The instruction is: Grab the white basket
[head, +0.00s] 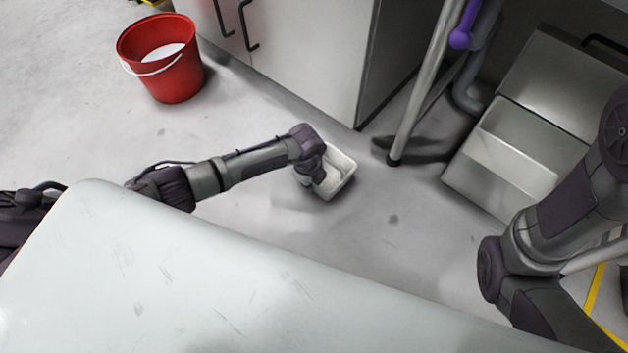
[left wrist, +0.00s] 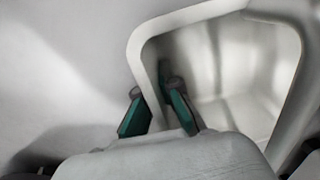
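The white basket (head: 343,170) is a small open tub with rounded corners, low near the cabinet corner in the head view. It also fills the right of the left wrist view (left wrist: 250,70). My left gripper (head: 318,182) is at the basket's left side. In the left wrist view its green-padded fingers (left wrist: 158,112) straddle the basket's wall, one outside and one inside, close together on it. The basket looks empty where I see inside. I cannot tell whether its base touches the floor. My right arm is at the right of the head view; its gripper is out of view.
A red bucket (head: 165,70) stands at the upper left. A white cabinet (head: 300,50) is behind the basket. A grey metal pole (head: 420,90) and an open metal box (head: 510,150) are to the right.

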